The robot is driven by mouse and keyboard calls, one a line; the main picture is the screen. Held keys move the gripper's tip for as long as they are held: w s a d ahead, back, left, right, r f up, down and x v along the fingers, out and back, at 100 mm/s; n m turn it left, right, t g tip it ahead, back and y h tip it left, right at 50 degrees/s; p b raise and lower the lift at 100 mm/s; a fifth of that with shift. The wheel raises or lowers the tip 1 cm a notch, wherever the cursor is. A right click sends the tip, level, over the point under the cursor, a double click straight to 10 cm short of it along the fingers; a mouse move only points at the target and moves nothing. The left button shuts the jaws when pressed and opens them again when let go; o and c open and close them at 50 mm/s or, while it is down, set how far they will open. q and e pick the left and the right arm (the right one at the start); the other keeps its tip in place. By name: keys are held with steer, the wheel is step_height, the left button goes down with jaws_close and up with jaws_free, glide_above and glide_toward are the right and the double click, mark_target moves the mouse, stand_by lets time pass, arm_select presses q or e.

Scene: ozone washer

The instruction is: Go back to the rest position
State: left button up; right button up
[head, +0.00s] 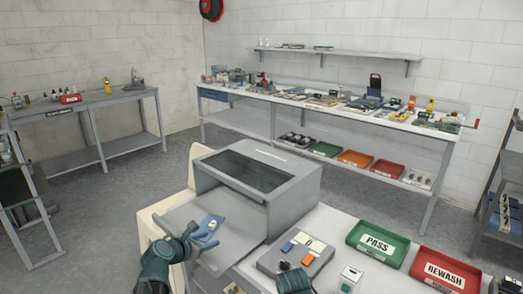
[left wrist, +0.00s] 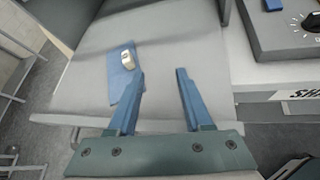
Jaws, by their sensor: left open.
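My left gripper (head: 212,236) is open and empty above the flat grey tray or lowered door (head: 172,216) at the front of the grey washer box (head: 258,178). In the left wrist view the gripper's blue fingers (left wrist: 160,76) stand wide apart. A blue flat piece with a small pale metallic part (left wrist: 127,62) lies on the grey surface, just left of the left finger and outside the jaws. It shows in the head view (head: 211,221) too. Part of my right arm shows at the bottom edge of the head view, and its jaws cannot be made out.
Right of the washer, a control box (head: 295,254) with coloured buttons and a dial stands on the bench. Beyond it are a green PASS tray (head: 377,243) and a red REWASH tray (head: 445,272). A long workbench (head: 330,110) with many items runs along the back wall.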

arm_select(q)
steer(key=s+d+f+m+g+p, duration=0.2)
steer(key=s+d+m+g+p, duration=0.4)
steer(key=s+d+m, duration=0.75)
steer(key=s+d+m+g+y+p, duration=0.1)
steer(key=s+m+g+y, duration=0.2)
steer(key=m, duration=0.6)
steer(key=s+d+r+m+g+y+p, duration=0.1)
steer(key=s+m+g+y+p, duration=0.1)
steer(key=s+m, duration=0.5)
steer(key=m+y, duration=0.1)
steer(key=m, duration=0.2)
steer(key=shift+s+d+g, duration=0.25)
steer(key=shift+d+g, duration=0.15)
